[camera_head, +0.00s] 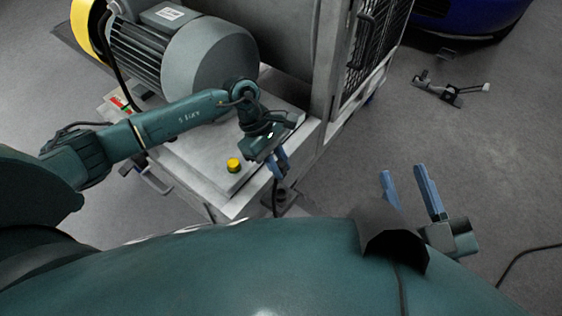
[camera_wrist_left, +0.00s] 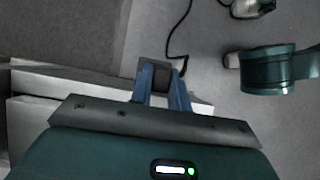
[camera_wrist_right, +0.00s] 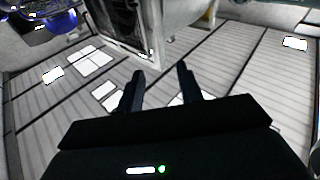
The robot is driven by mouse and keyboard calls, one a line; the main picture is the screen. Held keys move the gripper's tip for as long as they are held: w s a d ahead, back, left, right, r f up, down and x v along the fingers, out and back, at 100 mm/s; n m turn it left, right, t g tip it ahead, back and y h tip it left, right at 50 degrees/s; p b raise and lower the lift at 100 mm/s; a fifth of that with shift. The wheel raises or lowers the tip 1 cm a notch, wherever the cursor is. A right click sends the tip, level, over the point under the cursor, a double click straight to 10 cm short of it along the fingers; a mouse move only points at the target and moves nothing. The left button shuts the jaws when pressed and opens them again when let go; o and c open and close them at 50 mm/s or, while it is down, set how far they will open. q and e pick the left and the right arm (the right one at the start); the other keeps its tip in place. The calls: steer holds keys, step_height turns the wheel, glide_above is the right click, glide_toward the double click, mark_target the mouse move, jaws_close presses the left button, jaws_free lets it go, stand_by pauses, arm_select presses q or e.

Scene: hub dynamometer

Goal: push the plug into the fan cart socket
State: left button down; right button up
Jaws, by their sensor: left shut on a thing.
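My left gripper (camera_head: 277,172) is at the front corner of the metal fan cart (camera_head: 230,192), fingers pointing down. In the left wrist view, its blue fingers (camera_wrist_left: 164,70) are shut on a dark block, the plug (camera_wrist_left: 152,66), with a black cable (camera_wrist_left: 180,42) trailing away. The plug is beside the cart's pale edge (camera_wrist_left: 70,82); I cannot tell whether it touches. The socket is not clearly visible. My right gripper (camera_head: 404,174) is open and empty, off to the right over the floor; its spread fingers also show in the right wrist view (camera_wrist_right: 160,85).
A motor (camera_head: 185,50) and a yellow button (camera_head: 234,165) are on the cart. A mesh guard (camera_head: 368,40) rises at its right. A small metal stand (camera_head: 450,90) is on the floor near a blue car (camera_head: 465,15). Open floor lies at right.

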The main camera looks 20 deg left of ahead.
arm_select(q)
steer(key=shift+s+f+b, duration=0.1)
steer(key=shift+f+b, duration=0.5)
steer(key=shift+f, duration=0.3)
steer(key=shift+f+b, duration=0.5)
steer(key=shift+f, duration=0.3)
steer(key=shift+f+b, duration=0.45)
steer(key=shift+f, duration=0.45)
arm_select(e)
steer(key=shift+w+a+r+t+y, duration=0.15)
steer(key=shift+r+t+y, duration=0.25)
steer(key=shift+r+y, duration=0.15)
steer(key=shift+f, duration=0.2)
arm_select(q)
steer(key=shift+b, duration=0.35)
steer(key=shift+d+f+b, duration=0.1)
steer(key=shift+f+b, duration=0.55)
steer(key=shift+f, duration=0.05)
arm_select(e)
steer(key=shift+f, duration=0.7)
steer(key=shift+f, duration=0.2)
